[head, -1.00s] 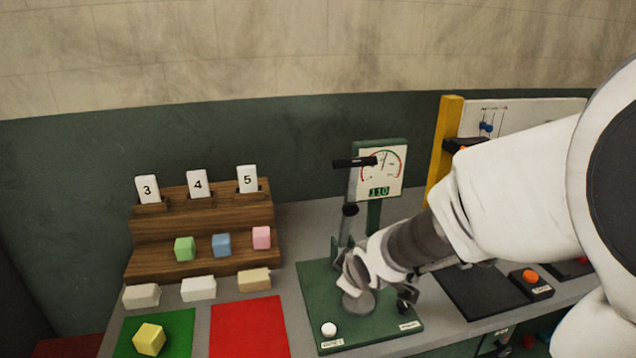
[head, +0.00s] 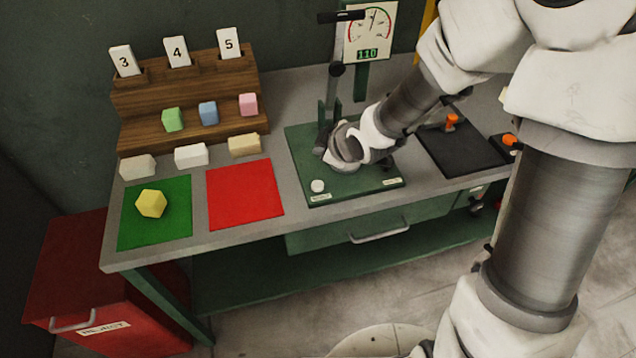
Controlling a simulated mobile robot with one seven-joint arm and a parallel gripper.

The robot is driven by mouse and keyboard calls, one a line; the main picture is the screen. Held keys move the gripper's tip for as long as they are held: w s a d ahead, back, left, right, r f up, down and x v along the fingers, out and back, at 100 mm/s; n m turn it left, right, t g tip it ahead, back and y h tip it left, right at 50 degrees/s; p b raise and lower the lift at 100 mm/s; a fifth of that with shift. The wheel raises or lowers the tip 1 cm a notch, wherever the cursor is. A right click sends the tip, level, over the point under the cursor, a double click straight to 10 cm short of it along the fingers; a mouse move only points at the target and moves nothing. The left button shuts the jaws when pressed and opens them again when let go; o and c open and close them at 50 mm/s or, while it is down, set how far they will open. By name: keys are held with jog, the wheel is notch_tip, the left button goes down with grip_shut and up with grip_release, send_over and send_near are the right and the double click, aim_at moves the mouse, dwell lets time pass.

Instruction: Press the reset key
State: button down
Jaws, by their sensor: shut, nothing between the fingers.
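A green press base (head: 345,187) stands on the bench, with a column and a dial gauge (head: 367,28) reading 110 behind it. A white round button (head: 318,186) sits at the base's front left corner above a small label too small to read. A second small label (head: 393,182) lies at the front right; what is behind it is mostly hidden by my wrist. My gripper (head: 328,150) is over the base, behind the white button and apart from it. It is shut and empty, its fingertips partly hidden.
Left of the press are a red mat (head: 245,195), a green mat (head: 155,230) with a yellow block (head: 151,203), and a wooden rack (head: 185,100) with blocks and number cards. Right is a black plate (head: 460,145) with an orange knob. A red reject bin (head: 120,325) stands below left.

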aim_at(321, 187)
jog(key=shift+f+b, duration=3.95)
jog(key=shift+f, duration=0.4)
jog(key=shift+f+b, duration=0.45)
jog(key=shift+f+b, duration=0.5)
jog(key=shift+r+p, duration=0.8)
jog(key=shift+r, duration=0.15)
jog(key=shift+r, duration=0.1)
notch_tip(321, 187, up, 5)
jog(key=p, duration=0.4)
jog(key=shift+p, duration=0.3)
